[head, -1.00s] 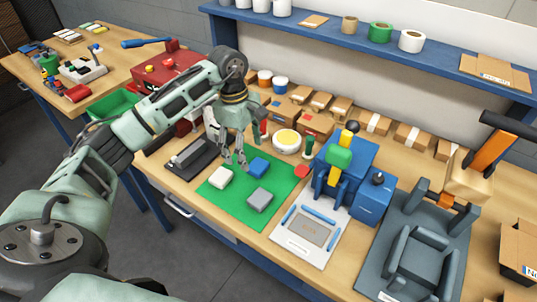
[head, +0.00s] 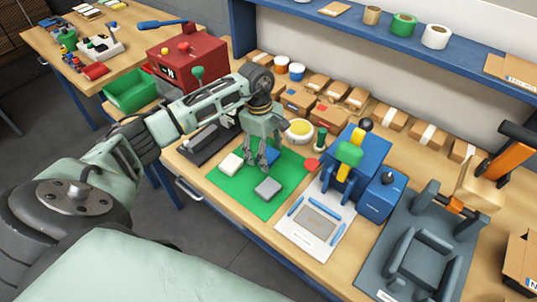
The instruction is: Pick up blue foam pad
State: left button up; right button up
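The blue foam pad (head: 272,156) lies on the green mat (head: 225,186), partly hidden behind my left gripper. My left gripper (head: 257,168) points down over the mat at the pad's near left side. Its two fingers are apart, with a gap between them. I cannot tell whether a finger touches the pad. A white pad (head: 231,163) lies left of the gripper and a grey pad (head: 268,188) lies in front of it. My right gripper is not in view.
A blue press (head: 362,158) with a green and yellow top stands right of the mat, behind a white board (head: 291,235). A dark grey fixture (head: 421,255) stands further right. A dark tray (head: 205,145) lies left of the mat. Cardboard boxes (head: 392,118) line the back.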

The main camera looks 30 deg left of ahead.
pick_arm(q)
jog(key=c, duration=0.8)
jog(key=shift+c, duration=0.2)
